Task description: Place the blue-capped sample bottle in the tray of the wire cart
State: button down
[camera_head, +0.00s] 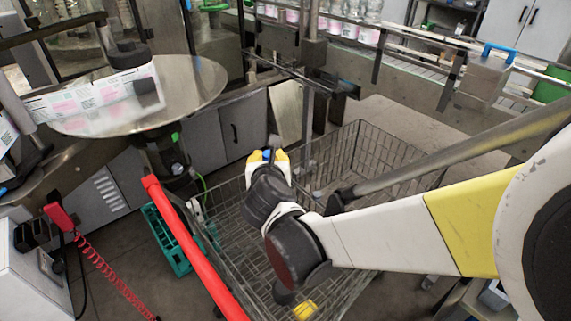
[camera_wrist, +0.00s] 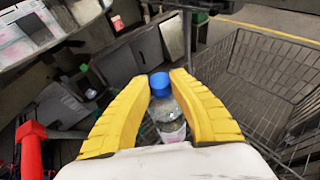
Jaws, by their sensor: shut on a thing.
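My gripper (camera_wrist: 160,100) has yellow ridged fingers and is shut on a clear bottle with a blue cap (camera_wrist: 160,84) and a pale label, seen between the fingers in the wrist view. In the head view my gripper (camera_head: 268,156) is above the wire cart, and only a little of the blue cap (camera_head: 267,154) shows there. The wire cart (camera_head: 405,150) is a grey mesh basket with a red handle (camera_head: 190,240). It also shows in the wrist view (camera_wrist: 275,75). My arm covers much of the basket in the head view.
A round steel turntable (camera_head: 190,85) with a label strip stands at the upper left. A conveyor with bottles (camera_head: 345,25) runs along the back. A teal crate (camera_head: 165,240) is on the floor left of the cart. A yellow object (camera_head: 304,310) shows low in the cart area.

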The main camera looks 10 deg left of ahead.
jog(key=a+f, duration=0.1)
jog(key=a+f+b, duration=0.1)
jog(key=shift+s+a+f+y, duration=0.3)
jog(key=shift+s, duration=0.1)
jog(key=shift+n, duration=0.3)
notch_tip(320, 180, down, 5)
jog(key=shift+r+b, duration=0.2)
jog(key=shift+b, duration=1.05)
jog(key=shift+f+b, duration=0.95)
jog(key=shift+f, duration=1.15)
jog(key=shift+f, duration=0.15)
jog(key=c, duration=1.2)
grip_release()
jog(key=shift+c, duration=0.2)
